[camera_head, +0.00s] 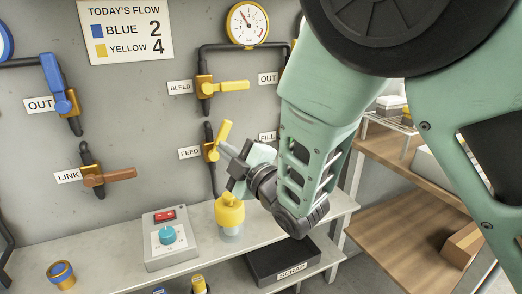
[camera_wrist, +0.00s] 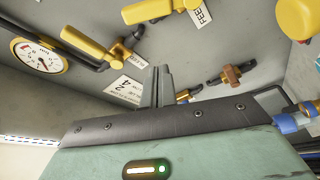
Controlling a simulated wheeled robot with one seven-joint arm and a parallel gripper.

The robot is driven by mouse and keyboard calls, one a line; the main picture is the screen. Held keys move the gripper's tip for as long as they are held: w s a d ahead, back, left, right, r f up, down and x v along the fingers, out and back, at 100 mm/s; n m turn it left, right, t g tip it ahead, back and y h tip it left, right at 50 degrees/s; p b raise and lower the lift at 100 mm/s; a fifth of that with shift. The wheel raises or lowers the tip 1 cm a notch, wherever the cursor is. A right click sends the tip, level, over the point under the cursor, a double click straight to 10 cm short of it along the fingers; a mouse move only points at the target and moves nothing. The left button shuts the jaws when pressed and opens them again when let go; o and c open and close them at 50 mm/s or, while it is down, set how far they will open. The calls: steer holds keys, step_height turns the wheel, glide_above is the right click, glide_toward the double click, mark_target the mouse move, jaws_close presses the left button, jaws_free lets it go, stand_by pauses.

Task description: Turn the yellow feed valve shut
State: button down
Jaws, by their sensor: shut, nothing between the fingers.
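The feed valve has a yellow handle (camera_head: 224,132) on a brass body beside the FEED label (camera_head: 189,153). In the head view the handle points up and slightly right, roughly along its vertical pipe. My gripper (camera_head: 223,149) is just below and right of the handle, its fingers pointing towards the wall panel. I cannot tell whether it touches the handle. In the wrist view the fingers (camera_wrist: 157,78) are together with nothing between them. A yellow handle (camera_wrist: 147,11) shows there beside the FEED label (camera_wrist: 202,14), beyond the fingertips.
The bleed valve (camera_head: 228,86) is above, its yellow handle level. The brown-handled link valve (camera_head: 112,176) and blue-handled valve (camera_head: 60,88) are to the left. A yellow-topped bottle (camera_head: 230,212) and a control box (camera_head: 168,238) stand on the shelf below. My arm hides part of the FILL area.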

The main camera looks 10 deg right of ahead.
mark_target(221, 136)
steer(key=shift+w+a+p, duration=0.3)
steer(key=shift+w, duration=1.2)
steer(key=shift+w+a+p, duration=0.3)
steer(key=shift+w, duration=1.25)
steer(key=shift+w+a+p, duration=0.3)
steer(key=shift+w, duration=1.2)
steer(key=shift+f, duration=0.1)
steer(key=shift+d, duration=0.1)
steer(key=shift+d+m+t+b, duration=0.15)
steer(key=shift+m+t+b, duration=0.2)
steer(key=shift+b, duration=0.25)
